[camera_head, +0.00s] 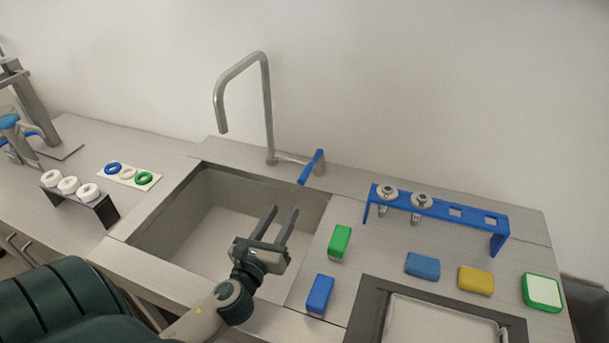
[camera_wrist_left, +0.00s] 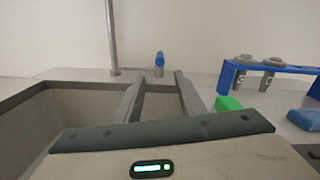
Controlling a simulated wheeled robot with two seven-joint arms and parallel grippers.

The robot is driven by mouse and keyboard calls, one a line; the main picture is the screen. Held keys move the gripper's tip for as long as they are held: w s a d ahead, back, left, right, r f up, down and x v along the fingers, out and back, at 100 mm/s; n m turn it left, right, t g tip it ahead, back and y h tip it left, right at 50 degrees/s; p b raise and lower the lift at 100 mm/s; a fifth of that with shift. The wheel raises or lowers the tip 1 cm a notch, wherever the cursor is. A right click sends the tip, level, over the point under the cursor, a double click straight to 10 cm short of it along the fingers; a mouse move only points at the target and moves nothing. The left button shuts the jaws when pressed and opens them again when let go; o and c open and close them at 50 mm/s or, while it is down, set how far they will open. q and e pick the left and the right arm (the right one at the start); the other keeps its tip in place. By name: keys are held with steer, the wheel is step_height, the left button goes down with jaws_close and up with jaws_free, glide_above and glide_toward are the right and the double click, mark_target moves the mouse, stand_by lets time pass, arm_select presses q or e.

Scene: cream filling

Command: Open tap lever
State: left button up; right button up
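The tap (camera_head: 268,110) is a tall grey bent pipe behind the sink. Its blue lever (camera_head: 312,167) sits at the right of its base, tilted with its upper end to the right. The lever also shows in the left wrist view (camera_wrist_left: 159,60), ahead and seen between the fingers. My left gripper (camera_head: 281,211) is over the right part of the sink, in front of the lever and apart from it. Its two fingers are spread with nothing between them; they also show in the left wrist view (camera_wrist_left: 158,82). My right gripper is not seen.
The sink basin (camera_head: 190,215) lies under my left gripper. To the right are a green block (camera_head: 340,242), blue blocks (camera_head: 320,295) (camera_head: 422,266), a yellow block (camera_head: 475,280) and a blue rack (camera_head: 455,212) holding two metal nozzles. A tray (camera_head: 440,325) lies at front right.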

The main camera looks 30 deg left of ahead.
mark_target(305, 176)
arm_select(q)
steer(key=p+x, duration=0.3)
steer(key=x, duration=1.3)
steer(key=shift+w+r+p, duration=0.1)
steer(key=shift+w+p, duration=0.2)
steer(key=shift+p, duration=0.1)
jaws_close()
